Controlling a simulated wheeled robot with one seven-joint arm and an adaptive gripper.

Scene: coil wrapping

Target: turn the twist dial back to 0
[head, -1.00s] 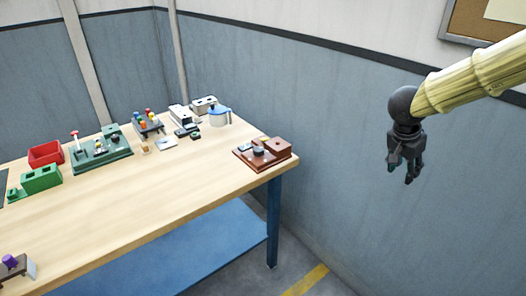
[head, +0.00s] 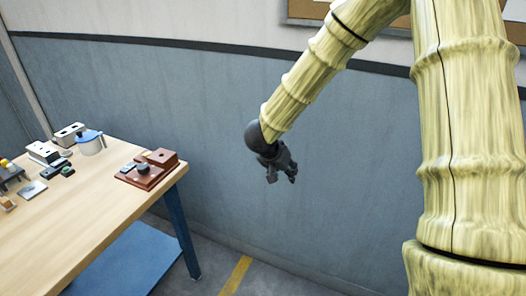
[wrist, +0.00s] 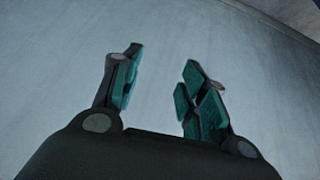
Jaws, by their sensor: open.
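A brown-red box device (head: 150,170) sits at the right corner of the wooden table in the head view. On it is a dark round knob (head: 143,168), which looks like the twist dial; its setting is too small to read. A raised reddish block stands at its back right. My gripper (head: 283,178) hangs in the air to the right of the table, in front of the blue-grey wall, apart from the device. In the wrist view my gripper (wrist: 158,85) is open and empty, its teal finger pads apart, with only wall behind them.

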